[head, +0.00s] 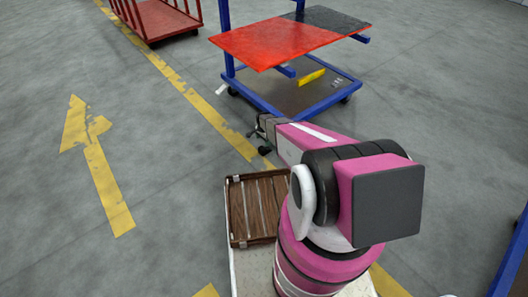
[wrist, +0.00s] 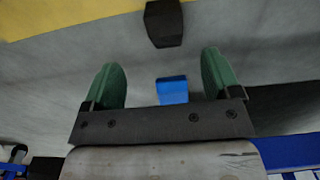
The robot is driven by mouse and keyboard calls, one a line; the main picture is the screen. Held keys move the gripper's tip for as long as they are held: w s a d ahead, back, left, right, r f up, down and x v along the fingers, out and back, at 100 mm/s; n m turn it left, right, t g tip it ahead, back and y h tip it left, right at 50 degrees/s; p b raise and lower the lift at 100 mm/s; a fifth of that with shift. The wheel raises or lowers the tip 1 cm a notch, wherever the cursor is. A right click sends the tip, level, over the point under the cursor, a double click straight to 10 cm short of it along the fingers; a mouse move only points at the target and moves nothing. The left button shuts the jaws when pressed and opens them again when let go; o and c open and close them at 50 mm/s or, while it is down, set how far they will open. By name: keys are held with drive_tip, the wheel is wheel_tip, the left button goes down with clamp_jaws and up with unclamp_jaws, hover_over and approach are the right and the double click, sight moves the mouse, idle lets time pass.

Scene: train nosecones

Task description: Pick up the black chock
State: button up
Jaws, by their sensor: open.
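The black chock (wrist: 163,24) shows at the top middle of the wrist view, on the grey floor beside a yellow painted band. It lies beyond my green fingertips and apart from them. In the head view a small dark shape (head: 264,150) just below the end of my arm appears to be the chock. My gripper (wrist: 162,75) is open, with nothing held between its two green fingers. In the head view my gripper (head: 257,130) is small and partly hidden by my pink arm.
A blue-framed cart (head: 255,47) with a red and black top stands behind my gripper; a yellow piece (head: 312,77) lies on its lower shelf. A small blue block (wrist: 172,90) shows between the fingers. A wooden crate (head: 232,210) sits front left.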

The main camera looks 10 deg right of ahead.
sight(262, 148)
drive_tip(key=f, duration=1.1)
drive_tip(key=shift+w+a+f, duration=0.15)
drive_tip(key=shift+w+f, duration=0.1)
drive_tip(key=shift+r, duration=0.1)
drive_tip(key=c, duration=1.1)
